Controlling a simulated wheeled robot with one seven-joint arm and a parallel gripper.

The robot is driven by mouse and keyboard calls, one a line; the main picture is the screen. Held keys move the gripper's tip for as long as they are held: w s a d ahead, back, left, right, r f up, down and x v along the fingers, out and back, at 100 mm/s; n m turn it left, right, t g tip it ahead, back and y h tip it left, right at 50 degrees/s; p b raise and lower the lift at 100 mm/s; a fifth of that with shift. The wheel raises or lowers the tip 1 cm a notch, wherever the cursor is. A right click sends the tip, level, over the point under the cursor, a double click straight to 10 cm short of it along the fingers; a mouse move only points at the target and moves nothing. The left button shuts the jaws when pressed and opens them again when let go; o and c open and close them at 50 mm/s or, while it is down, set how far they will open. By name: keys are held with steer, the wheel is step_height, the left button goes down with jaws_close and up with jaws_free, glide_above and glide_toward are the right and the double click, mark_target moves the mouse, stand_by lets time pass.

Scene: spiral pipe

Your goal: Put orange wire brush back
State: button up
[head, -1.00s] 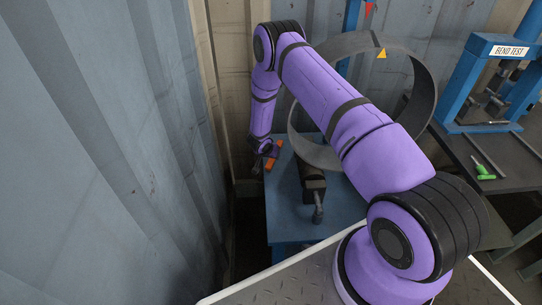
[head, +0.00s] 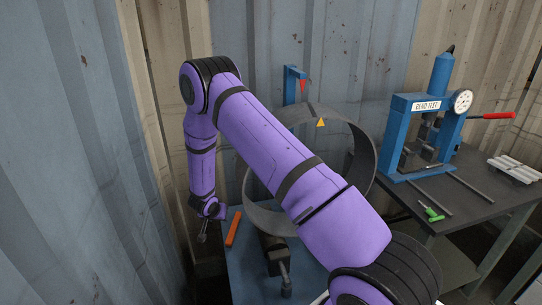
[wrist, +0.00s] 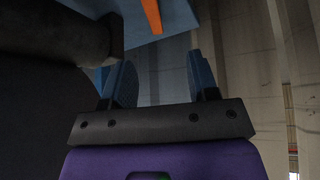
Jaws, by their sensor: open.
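The orange wire brush (head: 234,228) lies on the left edge of the blue table (head: 238,280), beside a dark vise-like fixture. Only its orange handle is clear; I cannot make out bristles. In the wrist view the orange strip (wrist: 151,14) lies on the blue surface ahead of the fingertips. My gripper (head: 203,233) is just left of the brush, beside the table's edge. In the wrist view my gripper (wrist: 160,66) has its two blue fingers apart with nothing between them.
A large grey pipe ring (head: 362,160) stands over the table behind my arm. The dark fixture (head: 276,255) stands right of the brush. A corrugated wall (head: 75,150) is close on the left. A bench with a blue bend-test press (head: 400,140) and green tool (head: 431,213) is at right.

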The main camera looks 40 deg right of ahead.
steer(key=w+a+r+n+t+y, duration=0.1)
steer(key=a+r+y, duration=0.1)
steer(key=r, duration=0.8)
steer(key=w+a+r+n+t+y, duration=0.1)
steer(key=a+r, duration=0.1)
steer(key=r, duration=0.8)
steer(key=s+a+r+n+y, duration=0.1)
steer(key=s+r+n+y, duration=0.1)
steer(key=s+r, duration=0.5)
steer(key=s+a+r+n+y, duration=0.1)
steer(key=s+a+r, duration=0.15)
steer(key=r, duration=0.95)
steer(key=s+d+r+n, duration=0.1)
steer(key=s+r, duration=0.4)
steer(key=s, duration=0.3)
steer(key=s+r+n, duration=0.2)
steer(key=s+r, duration=0.3)
steer(key=s, duration=0.4)
steer(key=s+d+r, duration=0.1)
steer(key=s+d, duration=0.1)
steer(key=s, duration=0.6)
steer(key=s+d+g+h, duration=0.1)
steer(key=s+d, duration=0.1)
steer(key=s, duration=0.7)
steer(key=shift+s+r+n, duration=0.2)
steer(key=shift+r+n, duration=0.1)
steer(key=shift+r, duration=0.05)
